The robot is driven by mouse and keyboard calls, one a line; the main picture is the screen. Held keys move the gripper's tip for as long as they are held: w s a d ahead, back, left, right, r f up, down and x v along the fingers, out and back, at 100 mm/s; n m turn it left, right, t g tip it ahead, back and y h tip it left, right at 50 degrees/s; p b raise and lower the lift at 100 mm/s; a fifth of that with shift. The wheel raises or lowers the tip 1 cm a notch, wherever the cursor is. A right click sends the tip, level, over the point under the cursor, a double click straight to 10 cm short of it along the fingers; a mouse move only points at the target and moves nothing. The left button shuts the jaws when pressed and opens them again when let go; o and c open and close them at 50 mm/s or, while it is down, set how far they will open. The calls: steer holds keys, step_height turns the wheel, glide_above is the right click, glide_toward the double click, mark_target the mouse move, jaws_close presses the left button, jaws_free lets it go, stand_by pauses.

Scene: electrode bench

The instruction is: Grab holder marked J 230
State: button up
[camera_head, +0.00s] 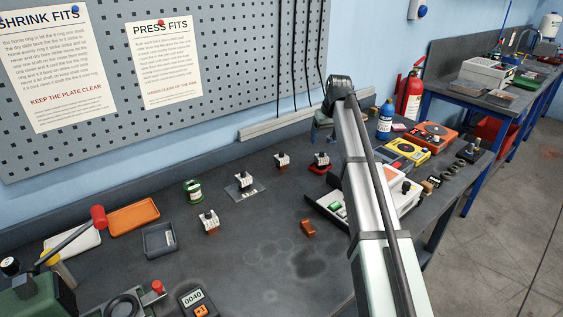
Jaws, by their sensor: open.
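Several small holders with white ribbed bodies, dark tops and brown bases stand upright on the dark bench. One holder (209,220) is nearest, left of centre. A second holder (244,181) stands on a grey plate (259,194). A third holder (282,161) is further back. A fourth holder (321,161) sits on a red base below my gripper. The markings are too small to read, so I cannot tell which is J 230. My gripper (321,137) hangs above the back of the bench, open and apart from the holders; its fingers are partly hidden by my arm.
An orange tray (134,217), grey tray (159,240), green tin (193,190) and red-headed mallet (98,217) lie left. A brown block (308,228) is mid-bench. The middle front is clear.

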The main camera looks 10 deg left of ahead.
mark_target(283, 153)
steer(key=a+r+n, duration=0.1)
steer(key=a+n, duration=0.1)
steer(key=a, duration=1.1)
steer(key=shift+n+g+y, duration=0.3)
steer(key=shift+n+y, duration=0.1)
steer(key=shift+n, duration=0.3)
steer(key=x, duration=0.8)
steer(key=shift+s+d+f, duration=0.2)
steer(key=shift+s, duration=0.1)
steer(key=shift+x, duration=2.7)
steer(key=shift+s+a, duration=0.1)
steer(key=shift+s, duration=0.05)
steer(key=c, duration=1.4)
steer(key=shift+r, duration=0.1)
